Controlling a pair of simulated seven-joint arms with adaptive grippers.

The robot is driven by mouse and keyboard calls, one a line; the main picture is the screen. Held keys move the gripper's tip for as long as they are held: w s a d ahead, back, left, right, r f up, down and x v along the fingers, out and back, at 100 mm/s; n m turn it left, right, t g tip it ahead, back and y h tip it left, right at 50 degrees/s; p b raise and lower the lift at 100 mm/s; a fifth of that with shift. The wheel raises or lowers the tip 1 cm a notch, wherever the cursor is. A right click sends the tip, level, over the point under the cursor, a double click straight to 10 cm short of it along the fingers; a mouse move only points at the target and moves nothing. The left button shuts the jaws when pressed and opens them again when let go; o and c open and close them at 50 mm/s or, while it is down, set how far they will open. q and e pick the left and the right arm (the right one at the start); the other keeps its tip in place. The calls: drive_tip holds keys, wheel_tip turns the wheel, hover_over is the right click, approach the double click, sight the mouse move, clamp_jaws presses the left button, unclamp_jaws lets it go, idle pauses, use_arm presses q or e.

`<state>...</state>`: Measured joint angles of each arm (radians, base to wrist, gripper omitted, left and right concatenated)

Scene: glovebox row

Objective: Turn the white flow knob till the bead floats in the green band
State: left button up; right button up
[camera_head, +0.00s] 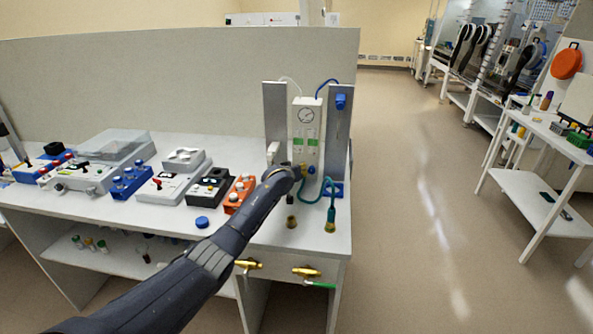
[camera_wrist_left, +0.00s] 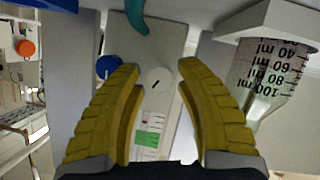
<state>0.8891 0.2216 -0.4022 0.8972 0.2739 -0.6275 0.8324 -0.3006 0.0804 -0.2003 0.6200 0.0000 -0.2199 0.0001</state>
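The white flow knob (camera_wrist_left: 157,78), with a dark mark on its face, shows in the left wrist view on the pale meter panel (camera_head: 307,115). My left gripper (camera_wrist_left: 159,88) has its two yellow fingers apart, one on each side of the knob, with gaps showing. In the head view my left gripper (camera_head: 299,171) is at the panel's lower part and hides the knob. A green band (camera_wrist_left: 147,139) with scale marks shows between the fingers; green patches (camera_head: 312,142) also show in the head view. I cannot make out the bead. My right gripper is not in view.
A blue knob (camera_wrist_left: 108,66) sits close beside one finger. A graduated clear vessel (camera_wrist_left: 270,80) is at the right of the wrist view. A teal hose (camera_head: 330,190) hangs by the panel. Several control boxes, including an orange one (camera_head: 240,193), stand left on the bench.

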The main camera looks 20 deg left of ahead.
use_arm(q)
drive_tip(key=shift+w+f, duration=0.1)
drive_tip(key=shift+w, duration=0.25)
drive_tip(key=shift+o, duration=0.3)
clamp_jaws()
